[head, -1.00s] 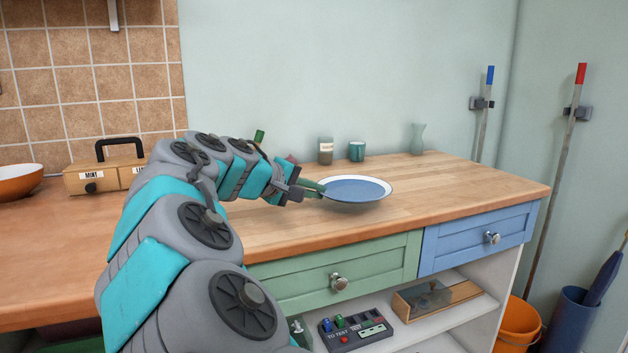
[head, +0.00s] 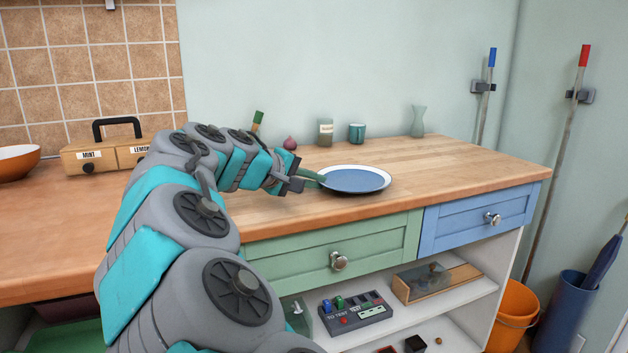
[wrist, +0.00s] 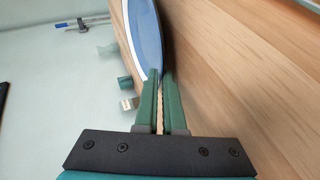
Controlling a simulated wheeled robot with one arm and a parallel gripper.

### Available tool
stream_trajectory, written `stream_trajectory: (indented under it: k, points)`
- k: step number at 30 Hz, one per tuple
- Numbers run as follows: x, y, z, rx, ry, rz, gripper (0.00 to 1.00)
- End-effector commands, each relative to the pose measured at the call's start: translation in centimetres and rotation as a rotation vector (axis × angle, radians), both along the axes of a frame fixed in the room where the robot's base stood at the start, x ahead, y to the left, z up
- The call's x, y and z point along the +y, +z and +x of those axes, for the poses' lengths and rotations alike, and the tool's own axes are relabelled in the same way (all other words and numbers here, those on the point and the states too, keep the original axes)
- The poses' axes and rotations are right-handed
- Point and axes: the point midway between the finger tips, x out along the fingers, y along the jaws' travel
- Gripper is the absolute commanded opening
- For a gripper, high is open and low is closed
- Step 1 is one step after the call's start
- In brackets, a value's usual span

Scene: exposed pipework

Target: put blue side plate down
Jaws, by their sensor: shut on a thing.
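The blue side plate (head: 355,180) has a white rim and is level, at or just above the wooden worktop (head: 440,170), toward its front edge. I cannot tell whether its underside touches the wood. My gripper (head: 312,179) is shut on the plate's left rim. In the wrist view, the green fingers (wrist: 163,95) close around the edge of the plate (wrist: 147,40), with the worktop very near on the right. The far side of the gripper is hidden by my arm in the head view.
A jar (head: 325,132), a teal cup (head: 356,133), a glass vase (head: 418,121) and a purple onion-like thing (head: 290,143) stand along the back. The worktop right of the plate is clear.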

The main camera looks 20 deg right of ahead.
Motion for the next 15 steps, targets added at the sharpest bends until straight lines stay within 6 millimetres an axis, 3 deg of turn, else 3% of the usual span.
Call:
stream_trajectory:
  k: [15]
  points:
    - [0.0, -1.1, 0.0, 0.002, -0.001, 0.002, 0.00]
